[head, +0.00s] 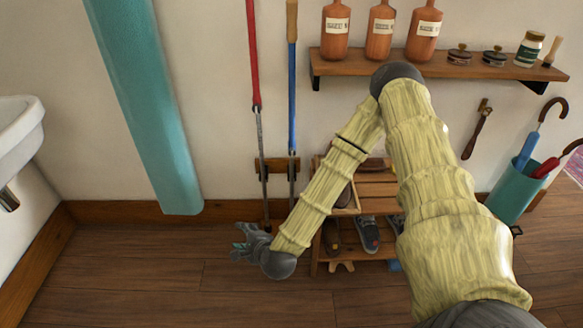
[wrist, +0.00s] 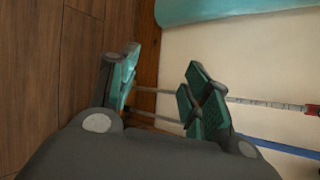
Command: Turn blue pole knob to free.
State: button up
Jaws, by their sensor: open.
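The blue pole (head: 292,95) stands upright against the wall, with a tan grip on top and a thin grey lower shaft. A small joint shows where blue meets grey, but I cannot make out the knob. The pole also shows in the wrist view (wrist: 280,148), partly hidden by a finger. The red pole (head: 254,60) stands to its left. My gripper (head: 242,247) is low near the floor, left of the blue pole's foot. In the wrist view, its teal finger pads (wrist: 160,92) are spread apart, with grey shafts visible between them and beyond. I cannot tell whether anything touches.
A wooden wall holder (head: 268,165) sits behind the poles. A shoe rack (head: 375,190) stands right, partly behind my arm. A teal hanging column (head: 150,110) is left. A bottle shelf (head: 450,66) and umbrella bin (head: 513,192) are right. Open floor (head: 130,270) lies left.

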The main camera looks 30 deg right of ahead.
jog(key=w+d+m+t+h+b, duration=0.2)
jog(key=w+d+m+b, duration=0.1)
jog(key=w+d+m, duration=0.25)
jog(key=m+t+h+b, duration=0.1)
jog(key=m+h+b, duration=0.7)
jog(key=m, duration=0.5)
send_near(292, 153)
jog(key=b+x, duration=0.2)
jog(key=x, duration=0.7)
jog(key=shift+w+d, duration=0.1)
jog(key=shift+t, duration=0.3)
jog(key=c, duration=1)
